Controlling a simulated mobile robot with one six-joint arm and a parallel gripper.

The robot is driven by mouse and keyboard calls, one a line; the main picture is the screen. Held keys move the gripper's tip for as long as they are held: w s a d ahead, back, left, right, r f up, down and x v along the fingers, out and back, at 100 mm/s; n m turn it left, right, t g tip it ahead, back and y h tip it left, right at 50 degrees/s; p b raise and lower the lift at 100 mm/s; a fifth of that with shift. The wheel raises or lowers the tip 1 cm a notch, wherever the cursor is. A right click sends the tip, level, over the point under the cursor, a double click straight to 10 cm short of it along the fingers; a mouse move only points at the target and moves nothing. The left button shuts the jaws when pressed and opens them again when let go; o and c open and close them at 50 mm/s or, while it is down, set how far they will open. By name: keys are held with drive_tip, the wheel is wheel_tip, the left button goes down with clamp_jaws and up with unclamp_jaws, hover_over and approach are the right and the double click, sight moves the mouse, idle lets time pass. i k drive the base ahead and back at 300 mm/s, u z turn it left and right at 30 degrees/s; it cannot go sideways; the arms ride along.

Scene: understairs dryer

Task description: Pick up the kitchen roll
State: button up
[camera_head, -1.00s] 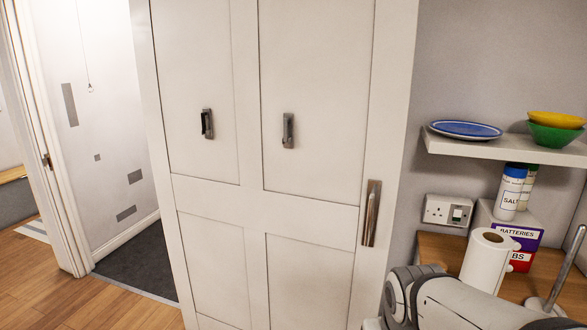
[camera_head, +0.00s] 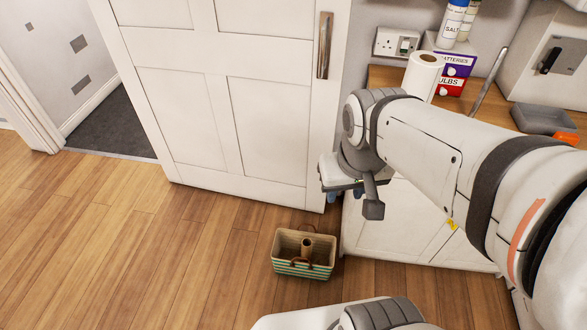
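The kitchen roll (camera_head: 422,76) is a white upright roll with a brown core. It stands on the wooden worktop in front of a white, purple and red box, and my arm hides its lower part. My gripper (camera_head: 352,197) hangs at the end of my white and grey arm, below and left of the roll and apart from it. Its fingers are partly hidden, so I cannot tell whether they are open or shut.
A striped basket (camera_head: 304,253) with a brown tube-like thing sits on the wooden floor below my gripper. A white panelled door (camera_head: 235,95) stands at the left.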

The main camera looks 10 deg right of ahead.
sight(424, 68)
drive_tip(key=k, duration=1.7)
drive_tip(key=z, duration=0.05)
drive_tip(key=i, duration=0.4)
drive_tip(key=u, duration=0.05)
